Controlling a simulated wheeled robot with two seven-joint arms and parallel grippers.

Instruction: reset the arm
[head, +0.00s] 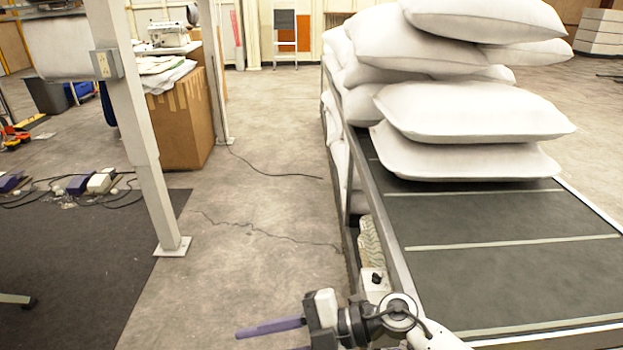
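My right gripper (270,328) is at the bottom edge of the head view, left of the conveyor. One purple finger shows clearly and points left over the grey floor. The other finger is mostly cut off by the frame edge, so the opening between them cannot be judged. Nothing is seen held at the visible finger. My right arm (398,312) comes in from the lower right, across the conveyor's near left corner. My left arm and gripper are not in view.
White pillows (470,112) are stacked on the dark conveyor (500,215) at right; its near part is bare. A pale metal post (145,150) stands at left by a dark mat (80,260). A cardboard box (180,125) stands behind.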

